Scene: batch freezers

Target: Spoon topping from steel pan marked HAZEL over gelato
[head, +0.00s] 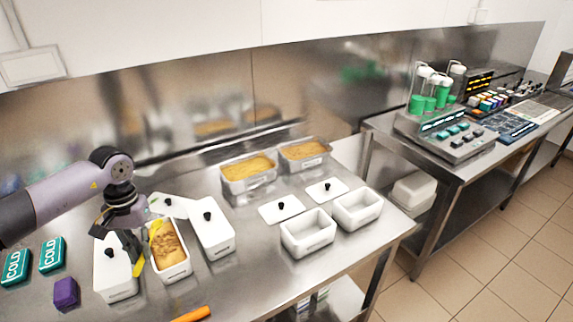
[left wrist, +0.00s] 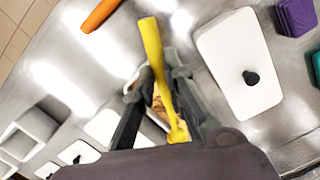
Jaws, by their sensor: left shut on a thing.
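My left gripper (head: 136,252) is shut on a yellow spoon (head: 154,232), at the left edge of an open white tub (head: 182,271). The tub holds tan gelato (head: 167,247) with darker brown patches on top. In the left wrist view the spoon (left wrist: 153,50) runs between the fingers (left wrist: 160,92) and hides part of the gelato. I cannot tell whether the spoon touches the gelato. Two steel pans with orange-brown contents stand at the back, a left one (head: 249,184) and a right one (head: 305,162). Their labels are too small to read. My right gripper is not in view.
Lidded white tubs stand left (head: 118,288) and right (head: 213,236) of the gelato. Two empty white tubs (head: 309,242) stand at the right, loose lids (head: 281,208) behind them. An orange object (head: 193,314) lies at the front. Teal COLD packs (head: 51,254) and a purple block (head: 66,292) lie left.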

